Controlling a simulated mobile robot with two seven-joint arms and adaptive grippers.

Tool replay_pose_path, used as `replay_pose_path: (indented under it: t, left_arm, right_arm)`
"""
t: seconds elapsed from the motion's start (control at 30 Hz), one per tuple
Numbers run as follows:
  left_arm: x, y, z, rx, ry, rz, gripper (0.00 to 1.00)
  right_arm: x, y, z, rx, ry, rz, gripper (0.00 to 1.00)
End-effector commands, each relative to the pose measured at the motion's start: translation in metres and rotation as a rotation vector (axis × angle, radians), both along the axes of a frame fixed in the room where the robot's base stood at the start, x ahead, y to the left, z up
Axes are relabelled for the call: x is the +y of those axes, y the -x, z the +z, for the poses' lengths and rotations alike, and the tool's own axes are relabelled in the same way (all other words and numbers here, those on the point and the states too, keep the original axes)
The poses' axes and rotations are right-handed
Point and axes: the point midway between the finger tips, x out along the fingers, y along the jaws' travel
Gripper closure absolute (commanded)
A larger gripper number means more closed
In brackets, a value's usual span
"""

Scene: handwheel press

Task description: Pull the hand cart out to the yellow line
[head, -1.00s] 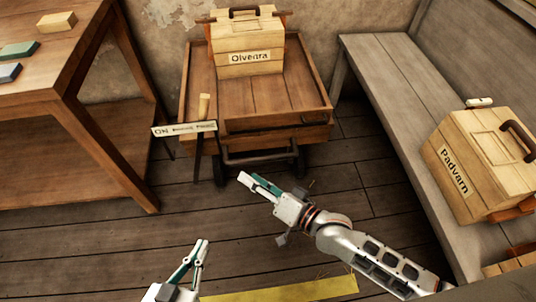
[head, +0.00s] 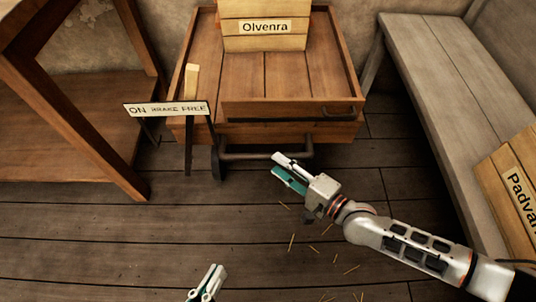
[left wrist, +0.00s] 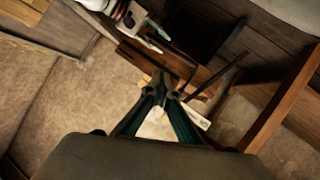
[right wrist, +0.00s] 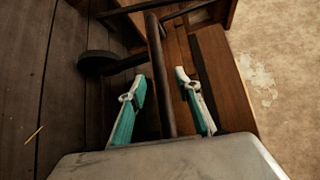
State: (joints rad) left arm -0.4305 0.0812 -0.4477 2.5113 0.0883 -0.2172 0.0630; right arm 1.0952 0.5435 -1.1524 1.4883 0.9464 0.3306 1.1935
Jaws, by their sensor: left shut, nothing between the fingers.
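The wooden hand cart (head: 290,75) stands in the upper middle of the head view. Its dark pull bar (head: 240,156) runs low along the front. My right gripper (head: 276,163) is open at the right part of this bar. In the right wrist view the dark bar (right wrist: 153,45) runs between the two spread fingers; whether they touch it cannot be told. My left gripper (head: 208,282) is shut and empty, low above the floor in front. A wooden lever (head: 191,82) stands near the FREE end of the brake sign (head: 165,108). The yellow line is out of view.
A box marked Olvenra (head: 265,38) rides on the cart. A wooden table (head: 75,105) stands at left, a grey bench (head: 440,90) at right with a box marked Padvarn (head: 515,180). The plank floor (head: 110,245) before the cart is clear apart from straw bits.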

Motion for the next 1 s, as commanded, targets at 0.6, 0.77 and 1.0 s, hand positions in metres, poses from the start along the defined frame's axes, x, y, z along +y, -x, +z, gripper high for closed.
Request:
replay_pose_path:
  t: [0.6,0.77,1.0]
  left_arm:
    - [-0.014,0.005,-0.003,0.039,0.138,0.052,1.00]
    - [-0.014,0.005,-0.002,0.038,0.138,0.052,1.00]
    - [-0.014,0.005,-0.002,0.038,0.138,0.052,1.00]
  right_arm:
    - [0.042,-0.041,-0.009,0.000,0.003,0.001,0.67]
    - [0.042,-0.041,-0.009,-0.001,0.003,0.001,0.70]
    - [0.042,-0.041,-0.009,-0.001,0.003,0.001,1.00]
